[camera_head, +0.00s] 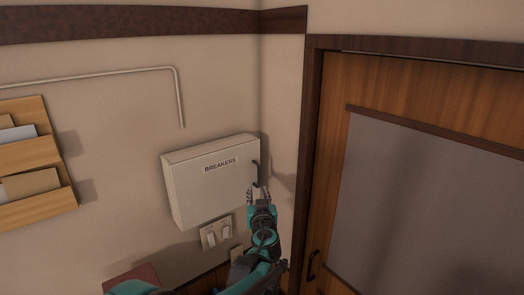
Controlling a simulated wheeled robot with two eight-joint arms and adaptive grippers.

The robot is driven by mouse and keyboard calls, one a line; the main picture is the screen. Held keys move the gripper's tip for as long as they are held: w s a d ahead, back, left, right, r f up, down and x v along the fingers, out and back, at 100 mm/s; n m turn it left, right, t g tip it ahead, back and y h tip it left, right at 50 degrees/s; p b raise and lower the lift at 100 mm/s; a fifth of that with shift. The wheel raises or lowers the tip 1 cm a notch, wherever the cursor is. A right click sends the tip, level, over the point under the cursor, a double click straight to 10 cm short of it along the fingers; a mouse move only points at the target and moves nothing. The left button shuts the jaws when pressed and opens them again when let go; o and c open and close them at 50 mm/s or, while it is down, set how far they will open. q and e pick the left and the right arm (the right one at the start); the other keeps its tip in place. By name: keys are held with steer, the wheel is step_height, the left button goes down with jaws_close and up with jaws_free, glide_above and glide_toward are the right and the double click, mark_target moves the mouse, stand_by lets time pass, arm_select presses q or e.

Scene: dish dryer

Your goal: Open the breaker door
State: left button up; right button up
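The white breaker box (213,185) is on the wall left of the corner. Its front door carries a "BREAKERS" label and is shut. A dark handle (256,173) stands out at the right edge of that door. My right gripper is not in view.
Light switches (216,233) are on the wall below the box. A wooden door (335,170) with a grey panel is at the right. A wooden letter rack (35,155) hangs at the left. A thin conduit (120,72) runs above the box.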

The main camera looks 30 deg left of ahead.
mark_target(259, 171)
arm_select(q)
steer(key=shift+t, duration=0.5)
steer(key=w+a, duration=0.1)
steer(key=w, duration=0.2)
steer(key=w+a+r+p, duration=0.1)
steer(key=w+a, duration=0.1)
steer(key=w, duration=0.1)
steer(key=w+a+r+p, duration=0.1)
steer(key=w, duration=0.1)
steer(key=shift+w+a+r, duration=0.2)
steer(key=shift+w+a, duration=0.15)
steer(key=shift+w, duration=0.05)
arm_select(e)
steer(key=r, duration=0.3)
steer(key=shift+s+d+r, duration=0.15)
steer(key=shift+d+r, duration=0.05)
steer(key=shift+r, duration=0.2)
arm_select(q)
jaws_close()
